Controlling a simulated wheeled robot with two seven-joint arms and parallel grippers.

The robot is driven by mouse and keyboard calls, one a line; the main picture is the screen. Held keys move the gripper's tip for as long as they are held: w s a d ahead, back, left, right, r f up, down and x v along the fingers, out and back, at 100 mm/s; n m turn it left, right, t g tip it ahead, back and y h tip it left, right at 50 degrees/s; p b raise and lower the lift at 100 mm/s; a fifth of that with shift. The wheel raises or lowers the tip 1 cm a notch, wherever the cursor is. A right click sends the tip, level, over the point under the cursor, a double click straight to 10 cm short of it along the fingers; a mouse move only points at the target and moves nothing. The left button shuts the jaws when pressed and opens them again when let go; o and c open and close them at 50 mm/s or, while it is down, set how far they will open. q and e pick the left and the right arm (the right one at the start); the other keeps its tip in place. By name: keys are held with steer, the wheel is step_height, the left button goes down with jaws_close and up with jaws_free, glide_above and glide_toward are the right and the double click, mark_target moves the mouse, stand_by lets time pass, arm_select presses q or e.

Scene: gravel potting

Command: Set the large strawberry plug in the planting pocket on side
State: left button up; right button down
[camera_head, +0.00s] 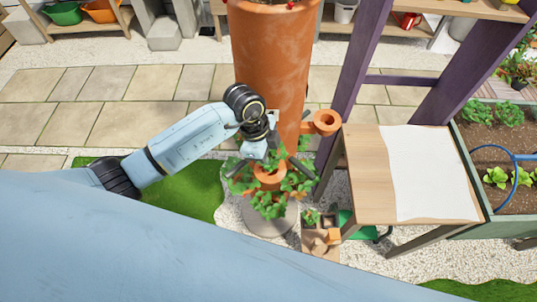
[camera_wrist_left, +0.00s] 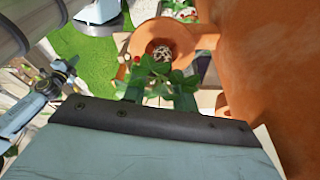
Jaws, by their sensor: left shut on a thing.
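The tall terracotta planting tower (camera_head: 278,60) stands in the middle of the head view, with cup-like pockets on its side. My left gripper (camera_head: 268,158) is in front of its lower part, shut on the strawberry plug, whose green leaves (camera_wrist_left: 160,78) show between the fingers in the wrist view. The plug is above a front pocket (camera_head: 270,178); this pocket's round rim (camera_wrist_left: 180,38) shows just beyond the leaves in the wrist view. A pale netted patch shows at the pocket's hole; I cannot tell whether the plug touches the pocket. Another pocket (camera_head: 326,121) at the right looks empty.
Other strawberry leaves (camera_head: 268,208) crowd around the tower's base. A small wooden crate (camera_head: 318,256) with pots stands at its right foot. A wooden table (camera_head: 368,165) with a white sheet and a purple post (camera_head: 361,60) stand to the right.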

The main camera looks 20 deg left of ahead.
arm_select(q)
steer(key=shift+f+b, duration=0.5)
steer(key=shift+f, duration=0.5)
steer(key=o, duration=1.3)
step_height(320, 180, up, 7)
steer(key=p, duration=0.7)
steer(key=shift+r+p, duration=0.15)
steer(key=shift+p, duration=0.25)
steer(key=shift+r, duration=0.85)
